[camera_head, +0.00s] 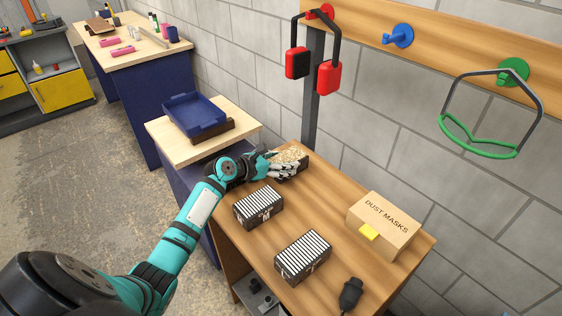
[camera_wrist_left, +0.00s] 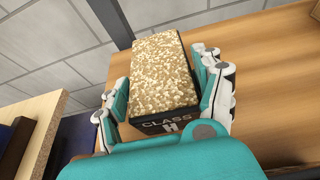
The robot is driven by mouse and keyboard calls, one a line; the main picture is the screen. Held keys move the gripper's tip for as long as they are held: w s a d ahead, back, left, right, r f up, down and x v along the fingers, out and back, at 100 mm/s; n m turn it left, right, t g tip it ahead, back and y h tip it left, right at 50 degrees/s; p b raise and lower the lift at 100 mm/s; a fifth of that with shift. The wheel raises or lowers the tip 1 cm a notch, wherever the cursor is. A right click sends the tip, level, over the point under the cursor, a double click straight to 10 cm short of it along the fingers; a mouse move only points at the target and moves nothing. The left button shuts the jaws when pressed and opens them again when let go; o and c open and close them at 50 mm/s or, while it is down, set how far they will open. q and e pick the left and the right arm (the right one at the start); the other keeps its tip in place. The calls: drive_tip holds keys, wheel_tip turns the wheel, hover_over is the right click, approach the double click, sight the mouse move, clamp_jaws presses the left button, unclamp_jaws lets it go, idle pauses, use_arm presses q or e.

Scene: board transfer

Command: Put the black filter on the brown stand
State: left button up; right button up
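A black box-shaped filter (camera_head: 291,166) with a speckled gold top lies at the far left end of the wooden bench. In the left wrist view the same filter (camera_wrist_left: 168,75) shows "CLASS H" on its near face. My left gripper (camera_head: 283,170) is at this filter, with fingers (camera_wrist_left: 165,82) along both its sides. Whether they press on it I cannot tell. Two more black filters, with white striped tops, stand nearer on the bench: one (camera_head: 258,205) and another (camera_head: 302,256). A dark brown stand (camera_head: 216,133) is on the pale side table, partly hidden under a blue tray.
The blue tray (camera_head: 193,116) sits over the brown stand. A "DUST MASKS" carton (camera_head: 383,224) and a black object (camera_head: 350,293) are on the bench (camera_head: 327,205). Ear muffs (camera_head: 329,77) and a green-framed item (camera_head: 480,140) hang on the wall rail above.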

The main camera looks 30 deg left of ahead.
use_arm(q)
drive_tip(key=o, duration=0.4)
drive_tip(key=shift+o, duration=0.2)
drive_tip(key=shift+r, duration=0.15)
drive_tip(key=v, duration=1.2)
drive_tip(key=shift+r, duration=0.1)
